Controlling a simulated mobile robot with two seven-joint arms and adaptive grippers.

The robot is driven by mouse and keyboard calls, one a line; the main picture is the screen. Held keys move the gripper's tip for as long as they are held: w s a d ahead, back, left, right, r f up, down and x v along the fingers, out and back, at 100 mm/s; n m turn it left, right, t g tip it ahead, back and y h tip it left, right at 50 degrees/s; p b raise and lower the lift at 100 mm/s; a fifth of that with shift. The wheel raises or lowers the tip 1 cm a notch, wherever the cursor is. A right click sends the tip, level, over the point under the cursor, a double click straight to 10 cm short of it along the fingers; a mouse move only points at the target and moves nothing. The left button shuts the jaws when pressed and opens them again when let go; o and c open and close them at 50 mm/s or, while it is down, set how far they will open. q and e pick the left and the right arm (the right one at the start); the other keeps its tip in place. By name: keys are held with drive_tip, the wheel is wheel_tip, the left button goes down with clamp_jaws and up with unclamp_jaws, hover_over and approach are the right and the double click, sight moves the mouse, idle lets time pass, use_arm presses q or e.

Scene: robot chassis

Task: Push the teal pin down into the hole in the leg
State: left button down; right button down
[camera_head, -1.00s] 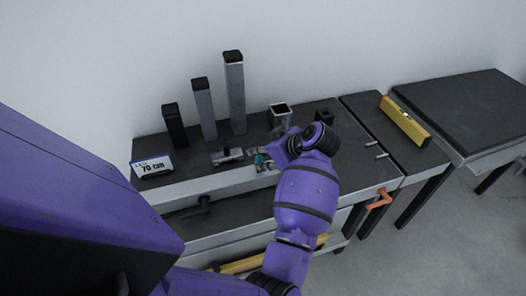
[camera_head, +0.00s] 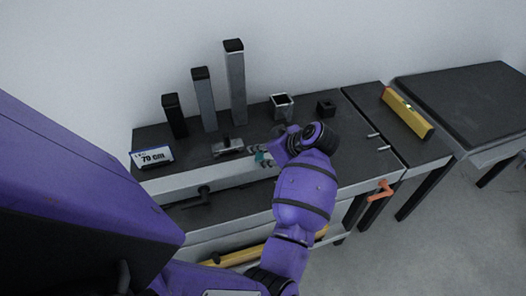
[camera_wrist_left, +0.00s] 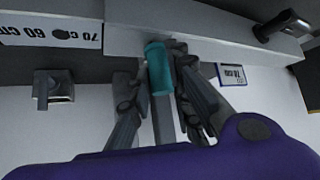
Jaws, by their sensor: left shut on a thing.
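My left gripper (camera_head: 261,157) is over the front of the workbench, beside the long grey beam-like leg (camera_head: 213,182). The teal pin (camera_head: 258,156) shows as a small patch at its fingers. In the left wrist view the pin (camera_wrist_left: 158,68) is a short teal cylinder between the two dark fingers of the gripper (camera_wrist_left: 160,88), which are shut on it. Its far end overlaps the pale grey leg (camera_wrist_left: 210,42) in that view. I cannot tell whether the pin touches the leg or enters it. The hole is not clearly visible. My right gripper is not in view.
A grey clamp-like fixture (camera_head: 227,147) and a 70 cm sign (camera_head: 152,157) are near the gripper. Three upright posts (camera_head: 235,85), a square socket (camera_head: 281,104) and a black block (camera_head: 326,108) stand behind. A yellow level (camera_head: 407,115) lies on the right.

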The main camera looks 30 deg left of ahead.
use_arm(q)
drive_tip(key=c, duration=1.5)
unclamp_jaws()
drive_tip(key=shift+c, duration=0.2)
drive_tip(key=shift+d+r, duration=0.1)
drive_tip(key=v, duration=1.2)
drive_tip(key=shift+d, duration=0.1)
